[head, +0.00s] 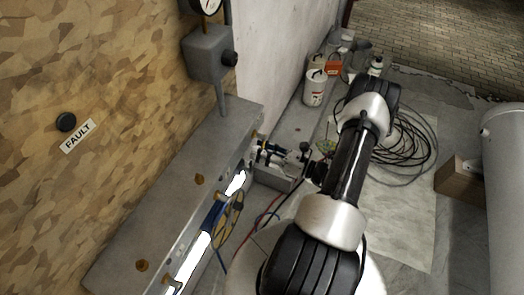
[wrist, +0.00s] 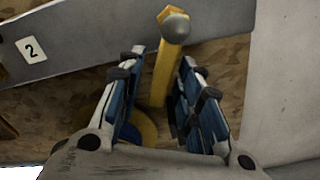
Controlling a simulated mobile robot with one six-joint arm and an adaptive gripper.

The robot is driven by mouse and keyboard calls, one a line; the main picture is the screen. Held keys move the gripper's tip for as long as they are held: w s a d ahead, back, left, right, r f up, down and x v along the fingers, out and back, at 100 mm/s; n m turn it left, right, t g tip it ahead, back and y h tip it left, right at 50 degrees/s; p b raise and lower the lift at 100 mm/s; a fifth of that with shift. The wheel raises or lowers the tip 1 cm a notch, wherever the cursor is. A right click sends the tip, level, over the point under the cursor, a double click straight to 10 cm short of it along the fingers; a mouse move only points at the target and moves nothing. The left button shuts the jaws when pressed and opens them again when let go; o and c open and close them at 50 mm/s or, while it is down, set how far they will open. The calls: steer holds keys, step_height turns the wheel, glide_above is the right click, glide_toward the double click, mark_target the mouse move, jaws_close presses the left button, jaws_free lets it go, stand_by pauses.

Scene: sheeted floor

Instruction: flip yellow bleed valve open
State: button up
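In the wrist view a yellow lever (wrist: 163,75) with a grey rounded end stands between the two fingers of my gripper (wrist: 163,58). The fingers have blue pads and are spread, one on each side of the lever, with a gap visible at least on the left. A round yellow part (wrist: 145,128) shows low between the fingers, partly hidden by them. In the head view my gripper (head: 267,150) is small, beside the far end of the grey panel box; the lever cannot be made out there.
A grey plate (wrist: 75,40) with a "2" label lies behind the fingers.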

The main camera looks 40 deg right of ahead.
jaws_close()
stand_by(0.4)
steer(key=n+b, duration=0.1)
steer(key=d+n+b, duration=0.1)
steer(key=n, duration=0.1)
steer(key=w+d+n, duration=0.1)
steer(key=n, duration=0.1)
steer(key=shift+d+f+b, duration=0.1)
steer(key=shift+f+b, duration=0.15)
steer(key=shift+b, duration=0.15)
steer(key=shift+o, duration=0.7)
jaws_free()
